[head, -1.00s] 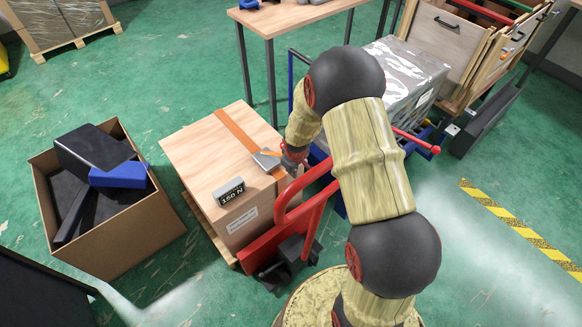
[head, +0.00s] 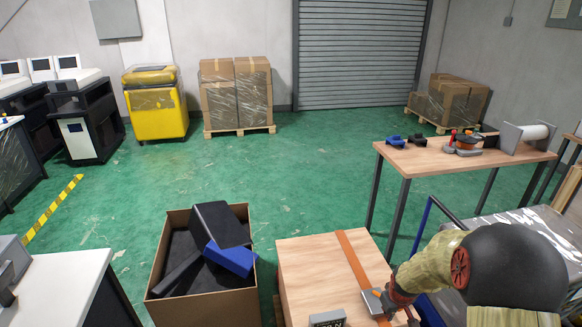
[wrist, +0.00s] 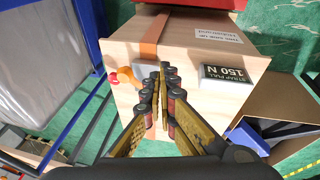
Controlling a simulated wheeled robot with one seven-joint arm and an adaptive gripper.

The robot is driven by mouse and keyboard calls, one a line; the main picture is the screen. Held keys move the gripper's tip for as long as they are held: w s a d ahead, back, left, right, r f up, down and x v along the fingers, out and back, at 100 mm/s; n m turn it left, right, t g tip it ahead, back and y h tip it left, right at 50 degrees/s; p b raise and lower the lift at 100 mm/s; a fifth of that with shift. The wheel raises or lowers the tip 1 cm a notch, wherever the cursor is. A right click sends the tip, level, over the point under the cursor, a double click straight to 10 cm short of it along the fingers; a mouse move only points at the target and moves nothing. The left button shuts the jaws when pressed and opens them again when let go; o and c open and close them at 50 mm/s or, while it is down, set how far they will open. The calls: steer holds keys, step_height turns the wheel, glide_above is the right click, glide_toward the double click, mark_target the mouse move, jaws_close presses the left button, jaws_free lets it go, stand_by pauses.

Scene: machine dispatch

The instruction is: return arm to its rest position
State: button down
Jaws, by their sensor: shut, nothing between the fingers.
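My gripper (wrist: 160,95) is shut and empty, its fingers together in the wrist view over the wooden crate (wrist: 190,62). An orange strap (wrist: 153,40) runs across the crate top, with a metal buckle (wrist: 122,76) that has an orange handle, partly hidden by the fingers. In the head view my arm reaches in from the lower right and its end is beside the buckle (head: 374,301) on the crate (head: 305,262). I cannot tell whether the fingers touch the buckle. A dark display (wrist: 225,76) on the crate reads 150 N.
An open cardboard box (head: 178,309) with dark and blue items stands left of the crate. A wooden table (head: 420,160) with small tools is behind at right. A grey wrapped load (wrist: 45,60) and blue frame bars are beside the crate.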

steer(key=s+a+r+m, duration=0.1)
steer(key=s+a+r, duration=0.15)
steer(key=r, duration=0.55)
steer(key=s+a+r+t, duration=0.1)
steer(key=s+a+r, duration=0.15)
steer(key=r, duration=0.45)
steer(key=s+a+r+m, duration=0.15)
steer(key=s+r, duration=0.25)
steer(key=r, duration=0.4)
steer(key=s+a+r, duration=0.3)
steer(key=s+r, duration=0.1)
steer(key=s, duration=0.5)
steer(key=s+a+r+t+y, duration=0.1)
steer(key=s+a+r, duration=0.2)
steer(key=s, duration=0.6)
step_height(320, 180, up, 2)
steer(key=shift+a+r+m, duration=0.15)
steer(key=shift+r+m, duration=0.1)
steer(key=shift+m, duration=0.1)
steer(key=shift+w+r, duration=0.1)
